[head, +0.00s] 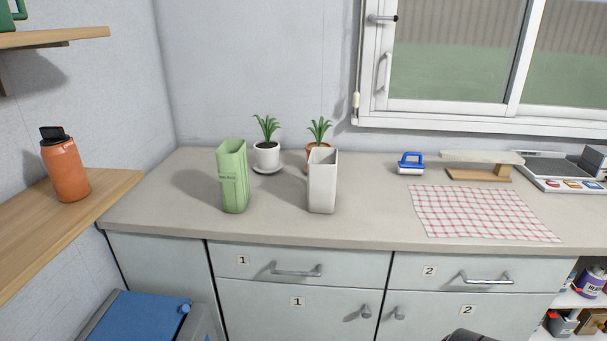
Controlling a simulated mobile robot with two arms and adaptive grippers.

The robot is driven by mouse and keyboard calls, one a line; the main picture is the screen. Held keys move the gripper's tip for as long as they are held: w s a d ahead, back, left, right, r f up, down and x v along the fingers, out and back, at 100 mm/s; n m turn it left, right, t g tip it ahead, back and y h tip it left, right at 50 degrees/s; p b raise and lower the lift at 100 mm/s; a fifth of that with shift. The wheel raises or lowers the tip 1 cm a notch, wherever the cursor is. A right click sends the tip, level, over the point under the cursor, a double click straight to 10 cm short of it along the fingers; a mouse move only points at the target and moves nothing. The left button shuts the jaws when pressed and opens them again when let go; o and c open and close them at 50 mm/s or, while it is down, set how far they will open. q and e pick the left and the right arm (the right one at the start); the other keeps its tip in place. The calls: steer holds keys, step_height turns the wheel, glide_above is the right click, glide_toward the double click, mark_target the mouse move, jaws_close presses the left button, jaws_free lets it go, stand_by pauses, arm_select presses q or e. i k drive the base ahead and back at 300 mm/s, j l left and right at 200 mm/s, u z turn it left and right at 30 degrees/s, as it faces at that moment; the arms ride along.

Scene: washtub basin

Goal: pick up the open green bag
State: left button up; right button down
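The open green bag (233,178) stands upright on the counter, left of the middle in the head view. What is inside the green bag is hidden. Neither gripper's fingers show. A dark rounded part at the bottom edge, right of the middle, may be part of my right arm, far from the green bag.
Two potted plants stand behind the bags, one in a white pot (266,155). An orange bottle (65,168) stands on a left shelf. The counter front is clear.

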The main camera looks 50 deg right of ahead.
mark_target(230, 157)
steer(key=z, duration=1.05)
